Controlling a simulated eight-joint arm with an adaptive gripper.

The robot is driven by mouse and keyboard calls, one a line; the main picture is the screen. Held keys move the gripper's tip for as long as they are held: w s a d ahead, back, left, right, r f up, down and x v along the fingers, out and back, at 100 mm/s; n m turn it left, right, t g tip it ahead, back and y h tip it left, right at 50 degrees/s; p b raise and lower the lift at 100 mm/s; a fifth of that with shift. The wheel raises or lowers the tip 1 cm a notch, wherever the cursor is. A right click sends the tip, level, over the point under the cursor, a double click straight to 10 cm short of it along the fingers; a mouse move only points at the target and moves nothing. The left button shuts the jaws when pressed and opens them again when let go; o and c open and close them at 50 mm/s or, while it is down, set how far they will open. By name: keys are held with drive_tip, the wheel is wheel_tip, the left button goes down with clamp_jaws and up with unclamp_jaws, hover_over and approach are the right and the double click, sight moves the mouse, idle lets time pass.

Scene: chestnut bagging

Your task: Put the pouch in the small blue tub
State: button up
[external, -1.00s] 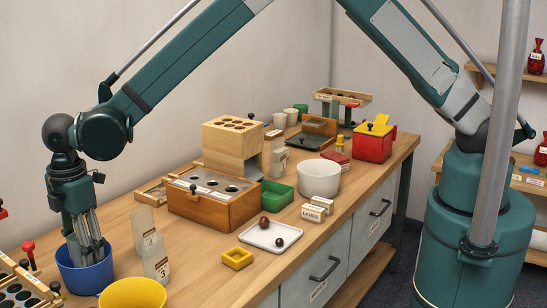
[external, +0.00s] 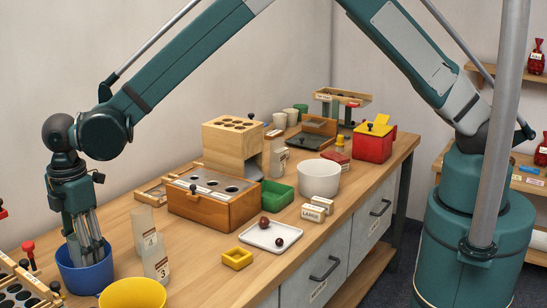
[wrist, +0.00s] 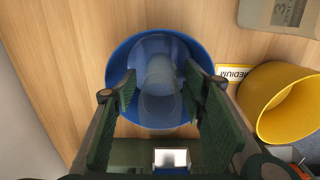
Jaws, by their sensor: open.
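The small blue tub (external: 84,274) stands on the bench at the lower left, under my gripper. My gripper (external: 86,258) points down with its fingertips at or inside the tub's mouth. In the wrist view my gripper (wrist: 163,95) is open, with green pads on either side of the tub's interior. A translucent, pale pouch (wrist: 158,78) lies inside the blue tub (wrist: 120,62) between the fingers. It looks clear of both pads. The pouch is hidden in the external view by the tub and fingers.
A yellow tub (external: 132,294) stands right of the blue tub, with a "MEDIUM" label (wrist: 233,73) between them. Clear numbered pouches (external: 156,260) stand just behind. A rack (external: 22,290) is at the left. A white tray (external: 268,237) holds two chestnuts.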

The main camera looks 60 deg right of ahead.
idle(0.3)
drive_tip(key=shift+d+r, duration=0.1)
drive_tip(key=shift+r, duration=0.45)
drive_tip(key=s+d+r+m+t+y, duration=0.15)
drive_tip(key=d+r+m, duration=0.25)
drive_tip(key=d+r, duration=1.15)
drive_tip(key=s+d+r+m+t, duration=0.2)
drive_tip(key=s+d+r+m, duration=0.15)
drive_tip(key=d+r, duration=1.25)
drive_tip(key=s+d+r+m+t, duration=0.1)
drive_tip(key=s+d+m, duration=0.2)
drive_tip(key=s+d, duration=0.5)
drive_tip(key=s+d+r+m+t, duration=0.1)
drive_tip(key=s+d+m, duration=0.25)
drive_tip(key=d, duration=0.85)
drive_tip(key=s+d+f+m+t+h, duration=0.1)
drive_tip(key=s+d+f+m, duration=0.3)
drive_tip(key=s+d, duration=0.7)
drive_tip(key=s, duration=0.3)
drive_tip(key=shift+s+f+t, duration=0.2)
drive_tip(key=shift+s+t, duration=0.15)
